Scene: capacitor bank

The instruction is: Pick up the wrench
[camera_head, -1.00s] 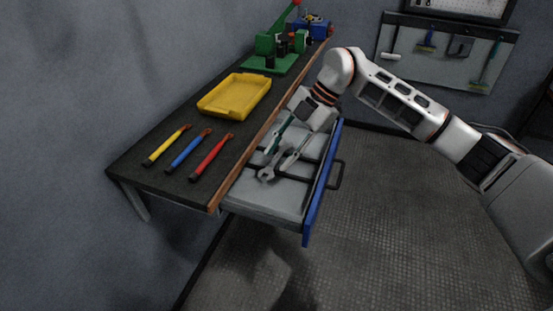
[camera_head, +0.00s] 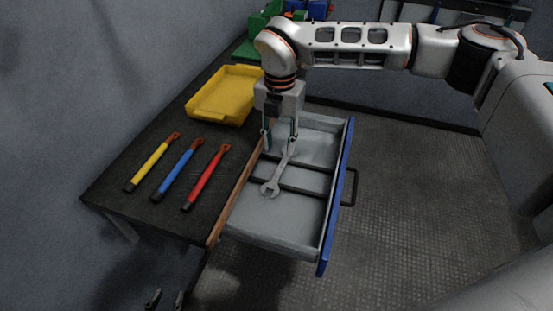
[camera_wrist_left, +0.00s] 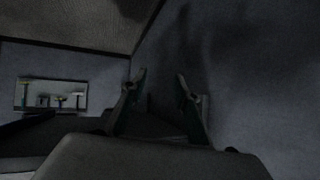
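The grey metal wrench (camera_head: 276,181) lies in the open drawer, across its dark dividers, with its open jaw toward the front left. My right gripper (camera_head: 280,145) points down into the drawer over the wrench's far end. Its two fingers are apart, and the far end shows near the right-hand finger; I cannot tell whether they touch. My left gripper (camera_head: 166,299) shows only as two dark fingertips at the bottom edge of the head view, away from the wrench. In the left wrist view the left gripper (camera_wrist_left: 161,78) is open and empty.
The drawer has a blue front (camera_head: 337,200) and a handle. On the dark bench (camera_head: 130,210) lie a yellow tool (camera_head: 152,162), a blue tool (camera_head: 177,170), a red tool (camera_head: 206,178) and a yellow tray (camera_head: 223,95). Green equipment (camera_head: 258,28) stands at the back.

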